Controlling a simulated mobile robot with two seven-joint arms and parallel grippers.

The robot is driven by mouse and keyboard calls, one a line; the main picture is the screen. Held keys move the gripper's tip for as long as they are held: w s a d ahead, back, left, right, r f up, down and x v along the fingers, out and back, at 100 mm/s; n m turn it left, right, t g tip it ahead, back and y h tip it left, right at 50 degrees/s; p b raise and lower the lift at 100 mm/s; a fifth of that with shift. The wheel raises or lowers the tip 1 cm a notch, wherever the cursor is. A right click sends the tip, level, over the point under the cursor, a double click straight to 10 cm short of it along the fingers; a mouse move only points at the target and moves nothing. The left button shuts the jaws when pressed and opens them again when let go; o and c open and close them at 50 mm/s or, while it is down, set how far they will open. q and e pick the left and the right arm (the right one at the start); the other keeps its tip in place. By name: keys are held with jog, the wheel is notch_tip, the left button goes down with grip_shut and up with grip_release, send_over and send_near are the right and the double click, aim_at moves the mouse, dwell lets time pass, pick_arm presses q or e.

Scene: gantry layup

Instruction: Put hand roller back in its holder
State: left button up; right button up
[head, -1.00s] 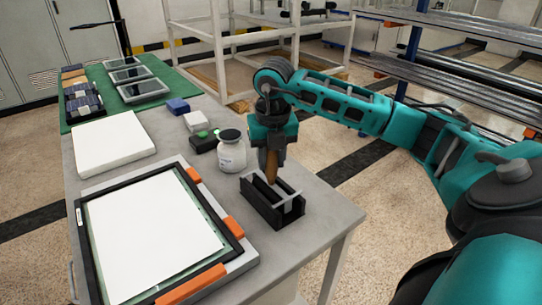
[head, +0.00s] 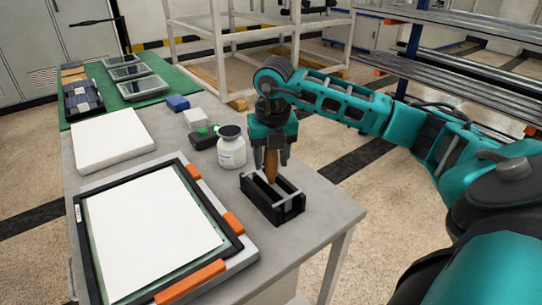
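The hand roller (head: 271,168) has a brown wooden handle and stands upright in the black holder (head: 262,203), near the table's right edge. A grey metal part shows inside the holder; the roller's lower end is mostly hidden by the walls. My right gripper (head: 271,160) points down from above. Its fingers are spread on either side of the handle, with a gap visible, and it is open around the handle's upper part. My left gripper is not in view.
A white jar with a dark lid (head: 231,148) stands close left of my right gripper. A black-framed panel with orange clamps (head: 233,223) lies at the front left. A white slab (head: 112,138) and a green mat (head: 185,92) lie farther back.

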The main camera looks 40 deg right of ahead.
jog(key=shift+o, duration=0.9)
jog(key=shift+r, duration=0.35)
jog(key=r, duration=0.3)
jog(key=s+r+p, duration=0.1)
jog(key=r, duration=0.7)
jog(key=shift+s+a+r, duration=0.1)
jog(key=shift+s+a, duration=0.05)
jog(key=shift+a, duration=0.25)
jog(key=shift+s+r, duration=0.1)
jog(key=shift+r, duration=0.35)
